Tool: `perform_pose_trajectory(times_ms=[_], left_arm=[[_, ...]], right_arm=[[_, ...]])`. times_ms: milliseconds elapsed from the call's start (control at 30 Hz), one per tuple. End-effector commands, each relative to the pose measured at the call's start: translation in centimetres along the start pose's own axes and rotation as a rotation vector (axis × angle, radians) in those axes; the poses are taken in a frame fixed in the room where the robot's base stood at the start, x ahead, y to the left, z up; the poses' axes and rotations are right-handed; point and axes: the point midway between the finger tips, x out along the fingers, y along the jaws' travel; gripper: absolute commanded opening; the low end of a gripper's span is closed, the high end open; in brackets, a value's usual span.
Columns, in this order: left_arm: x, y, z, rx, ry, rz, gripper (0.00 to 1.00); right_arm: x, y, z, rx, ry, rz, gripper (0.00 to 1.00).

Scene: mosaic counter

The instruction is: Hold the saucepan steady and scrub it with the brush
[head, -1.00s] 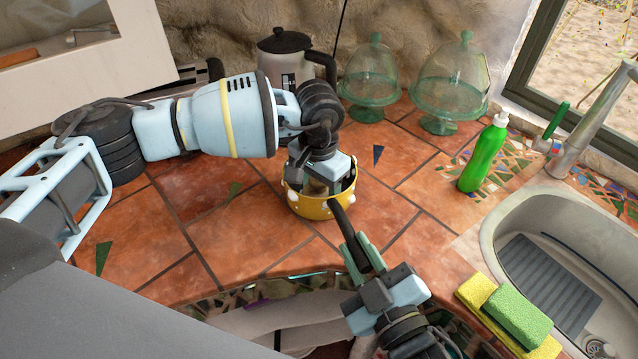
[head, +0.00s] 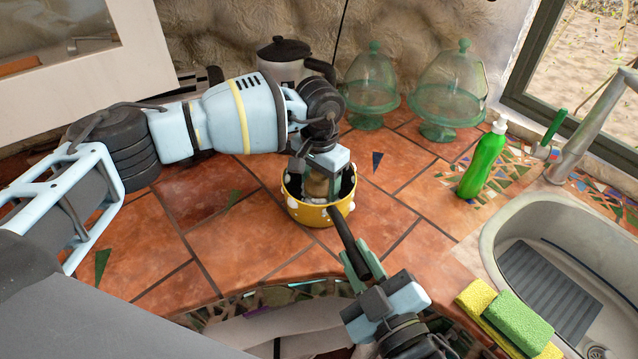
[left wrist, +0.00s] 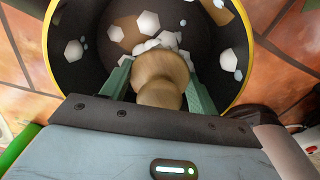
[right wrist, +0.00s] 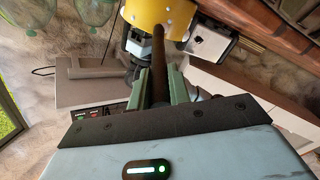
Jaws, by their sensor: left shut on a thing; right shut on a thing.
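The yellow saucepan (head: 318,214) is on the tiled counter near its front edge, opening upward. Its dark inside, with white and pale-blue spots, shows in the left wrist view (left wrist: 100,60). Its dark handle (head: 341,230) points toward me. My right gripper (head: 362,264) is shut on the handle; the right wrist view shows the handle between the fingers (right wrist: 160,88). My left gripper (head: 324,176) reaches into the pan from above, shut on the brush's round wooden grip (left wrist: 158,78). White bristles (left wrist: 165,42) show beyond it; their contact with the pan is partly hidden.
A green soap bottle (head: 483,165) stands at the right, before the sink (head: 495,225). Yellow and green sponges (head: 520,318) lie by the sink. A kettle (head: 283,58) and two glass domes (head: 372,80) stand behind. Counter left of the pan is clear.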

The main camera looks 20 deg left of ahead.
Motion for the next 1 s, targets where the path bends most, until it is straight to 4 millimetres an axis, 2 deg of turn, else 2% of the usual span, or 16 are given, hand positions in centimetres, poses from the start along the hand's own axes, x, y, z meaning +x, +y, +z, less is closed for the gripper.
perform_pose_trajectory(times_ms=[33,233,700,1000], left_arm=[[0.6,-0.2,0.2,-0.003,-0.007,-0.003,0.33],[0.7,-0.1,0.4,-0.003,-0.009,-0.004,0.33],[0.6,2.2,3.3,0.001,-0.016,-0.001,0.33],[0.6,2.6,3.9,0.001,-0.017,0.0,0.33]], right_arm=[[0.0,0.0,-0.1,0.0,0.004,0.002,0.0],[-0.1,0.0,-0.1,0.0,0.005,0.002,0.0],[0.0,0.1,-0.1,0.001,0.005,0.003,0.0],[0.0,0.1,-0.1,0.001,0.005,0.003,0.0]])
